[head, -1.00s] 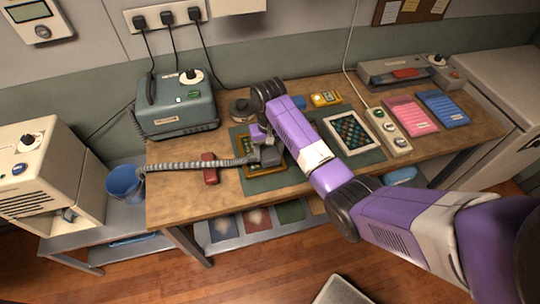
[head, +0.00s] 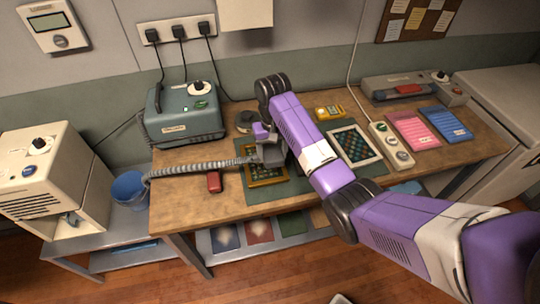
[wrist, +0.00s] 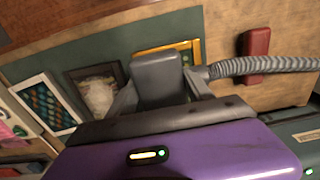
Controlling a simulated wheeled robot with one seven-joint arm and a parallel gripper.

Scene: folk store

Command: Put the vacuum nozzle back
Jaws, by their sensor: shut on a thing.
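My gripper (head: 268,150) is shut on the grey vacuum nozzle (wrist: 158,78), with a finger on each side of it in the wrist view. The nozzle is over a gold-framed screen (head: 268,178) on the green mat (head: 240,195), and appears raised above it. The hose also shows at the right in the wrist view (wrist: 265,65). The hose's far end and the nozzle's underside are hidden.
A red block (head: 213,182) lies below the hose. A teal machine (head: 182,122) stands behind it. A cream machine (head: 40,180) is at far left. A framed patterned screen (head: 355,145), a power strip (head: 391,148) and pink (head: 414,128) and blue (head: 445,124) items lie right.

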